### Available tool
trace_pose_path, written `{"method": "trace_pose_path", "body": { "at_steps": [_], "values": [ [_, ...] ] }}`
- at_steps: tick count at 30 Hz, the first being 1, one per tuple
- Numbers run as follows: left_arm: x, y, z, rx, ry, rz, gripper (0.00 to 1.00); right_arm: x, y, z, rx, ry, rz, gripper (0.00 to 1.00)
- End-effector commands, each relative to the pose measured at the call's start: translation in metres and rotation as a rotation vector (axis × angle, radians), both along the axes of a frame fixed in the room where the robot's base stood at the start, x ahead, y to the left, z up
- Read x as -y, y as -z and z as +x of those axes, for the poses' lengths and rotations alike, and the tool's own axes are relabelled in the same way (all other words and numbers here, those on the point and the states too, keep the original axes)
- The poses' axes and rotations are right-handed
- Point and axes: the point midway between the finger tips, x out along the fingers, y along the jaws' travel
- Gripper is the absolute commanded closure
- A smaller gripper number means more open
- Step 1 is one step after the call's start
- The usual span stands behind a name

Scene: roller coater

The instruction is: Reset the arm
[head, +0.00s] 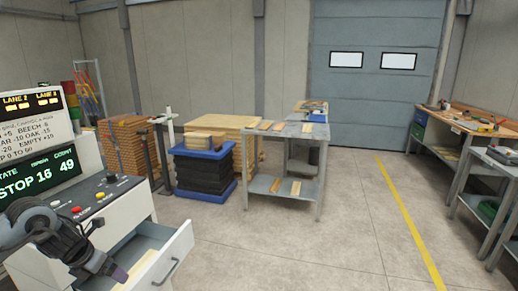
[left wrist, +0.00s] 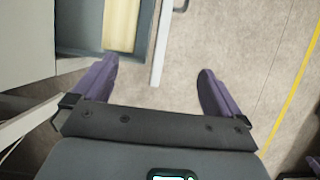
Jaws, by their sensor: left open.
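My left arm comes in from the left in the head view. Its gripper (head: 116,274) is over the open drawer of the control cabinet. In the left wrist view, my left gripper (left wrist: 158,88) has its two purple fingers wide apart with nothing between them. Below it are the open drawer (head: 178,250) and bare floor. A pale wooden piece (left wrist: 121,25) lies in the drawer.
The cabinet's control panel (head: 90,198) has several buttons and a screen reading STOP 16 49. A grey table (head: 290,190) with boards, a blue tray stack (head: 205,190) and wood stacks (head: 125,148) stand beyond. Workbenches (head: 460,122) line the right. The middle floor (head: 320,240) is clear.

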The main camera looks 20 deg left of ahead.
Motion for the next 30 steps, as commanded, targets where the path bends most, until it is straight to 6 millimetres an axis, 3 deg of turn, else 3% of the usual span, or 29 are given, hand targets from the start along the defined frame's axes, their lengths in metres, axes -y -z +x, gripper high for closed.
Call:
{"method": "trace_pose_path", "body": {
  "at_steps": [8, 13, 17, 20, 24, 27, 30],
  "values": [
    [0.055, 0.041, 0.035, 0.054, -0.012, -0.031, 0.00, 0.000, -0.005, -0.001, -0.002, 0.003, 0.002, 0.57],
    [0.102, 0.071, 0.054, 0.105, -0.044, -0.079, 0.00, -0.006, -0.013, 0.007, 0.017, 0.007, 0.019, 0.57],
    [0.155, 0.100, 0.065, 0.158, -0.100, -0.156, 0.00, -0.005, -0.017, 0.006, 0.017, 0.010, 0.020, 0.57],
    [0.215, 0.125, 0.068, 0.210, -0.193, -0.269, 0.00, -0.003, -0.019, 0.003, 0.008, 0.008, 0.014, 0.57],
    [0.314, 0.150, 0.050, 0.277, -0.487, -0.531, 0.00, -0.002, -0.026, 0.001, 0.002, 0.005, 0.008, 0.57],
    [0.362, 0.153, 0.024, 0.287, -0.798, -0.730, 0.00, -0.001, -0.032, 0.001, 0.002, 0.002, 0.005, 0.57],
    [0.387, 0.152, -0.011, 0.261, -1.168, -0.896, 0.00, 0.000, -0.037, 0.001, 0.003, 0.001, 0.002, 0.57]
  ]
}}
